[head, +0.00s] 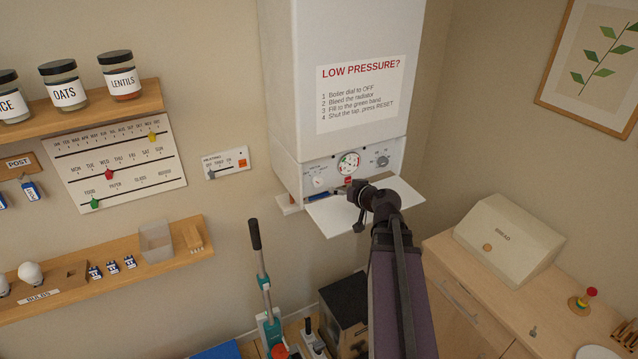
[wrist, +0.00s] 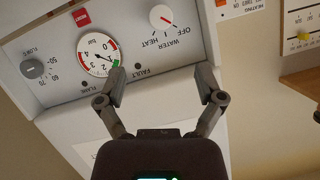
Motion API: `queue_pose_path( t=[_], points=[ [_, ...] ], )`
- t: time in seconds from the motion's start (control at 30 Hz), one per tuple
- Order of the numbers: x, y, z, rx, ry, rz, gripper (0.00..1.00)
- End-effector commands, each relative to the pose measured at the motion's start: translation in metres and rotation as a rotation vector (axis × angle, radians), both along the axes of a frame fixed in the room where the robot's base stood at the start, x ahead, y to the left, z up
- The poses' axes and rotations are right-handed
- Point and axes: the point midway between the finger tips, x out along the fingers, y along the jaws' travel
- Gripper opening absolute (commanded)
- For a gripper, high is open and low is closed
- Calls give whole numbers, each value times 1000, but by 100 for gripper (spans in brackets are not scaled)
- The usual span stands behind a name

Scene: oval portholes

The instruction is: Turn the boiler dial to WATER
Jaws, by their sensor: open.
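The boiler dial (wrist: 163,18) is a round white knob with a red mark, on the boiler's control panel. OFF, WATER and HEAT are printed around it. I cannot tell exactly which word the mark points to. In the head view the dial (head: 319,182) is at the panel's left, left of my gripper. My gripper (wrist: 160,80) is open and empty, its two fingers spread below the dial in the wrist view and apart from it. In the head view my gripper (head: 364,196) is in front of the panel, and my arm hides part of the lowered flap.
The panel also carries a pressure gauge (wrist: 98,55), a red button (wrist: 81,17) and a flow knob (wrist: 32,68). A white flap (head: 332,214) juts out beneath the boiler (head: 335,60). A bread bin (head: 508,236) stands on the cabinet at right. Shelves line the left wall.

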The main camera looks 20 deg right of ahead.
Motion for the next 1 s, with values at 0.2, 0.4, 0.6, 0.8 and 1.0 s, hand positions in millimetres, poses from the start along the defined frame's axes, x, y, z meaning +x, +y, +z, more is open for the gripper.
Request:
queue_pose_path(
  t=[0.2, 0.4, 0.6, 0.8, 1.0],
  points=[
    [0, 1, 0, 0, 1, 1, 87],
    [4, 1, -2, 1, 1, 2, 87],
    [19, 3, -9, 1, 2, 3, 87],
    [44, 7, -20, 1, 2, 5, 87],
    [73, 11, -31, 0, 2, 4, 87]
  ],
)
